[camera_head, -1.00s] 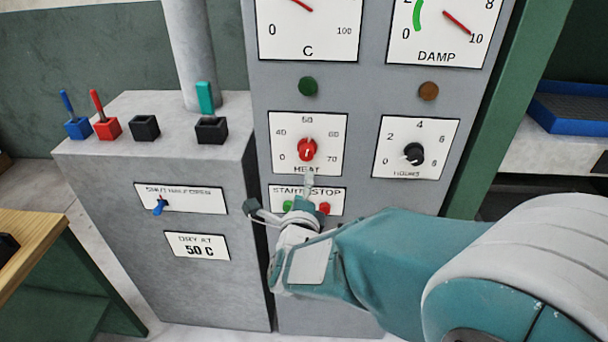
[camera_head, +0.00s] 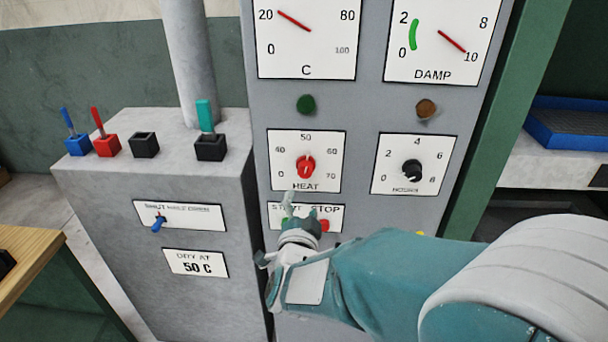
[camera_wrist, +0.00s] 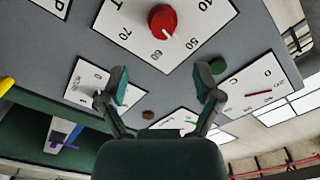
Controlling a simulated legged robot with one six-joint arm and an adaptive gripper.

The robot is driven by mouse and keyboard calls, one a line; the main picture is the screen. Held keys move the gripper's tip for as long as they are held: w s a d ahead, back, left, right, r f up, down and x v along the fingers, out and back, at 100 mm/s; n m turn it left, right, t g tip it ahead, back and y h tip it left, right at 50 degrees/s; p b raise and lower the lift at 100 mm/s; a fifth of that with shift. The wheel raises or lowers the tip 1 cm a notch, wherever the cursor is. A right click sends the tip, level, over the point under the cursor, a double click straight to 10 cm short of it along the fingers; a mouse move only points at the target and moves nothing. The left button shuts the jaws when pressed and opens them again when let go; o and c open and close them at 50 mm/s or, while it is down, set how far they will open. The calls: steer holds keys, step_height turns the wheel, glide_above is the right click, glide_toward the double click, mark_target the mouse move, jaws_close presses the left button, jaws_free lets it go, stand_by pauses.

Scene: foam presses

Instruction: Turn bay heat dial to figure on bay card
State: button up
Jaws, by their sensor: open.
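The red heat dial (camera_head: 305,166) sits in the middle of its white card, marked 0, 40, 50, 60 and 70, on the grey panel. It also shows at the top of the wrist view (camera_wrist: 162,20), where its white mark points toward the 50 side. My gripper (camera_head: 289,204) is below the dial, in front of the START STOP card, apart from the dial. In the wrist view my gripper (camera_wrist: 162,84) has its fingers spread, with nothing between them.
The START STOP card (camera_head: 325,211) with its buttons is partly hidden behind my gripper. The black hours dial (camera_head: 411,170) is right of the heat dial. A blue switch (camera_head: 159,223) and several coloured levers are on the cabinet at left. A wooden table (camera_head: 32,255) stands at far left.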

mark_target(304, 175)
steer(key=w+n, duration=0.4)
steer(key=w, duration=0.1)
steer(key=w+n, duration=0.4)
steer(key=w, duration=0.2)
steer(key=shift+w+d, duration=0.1)
steer(key=shift+d, duration=0.05)
steer(key=c, duration=1.1)
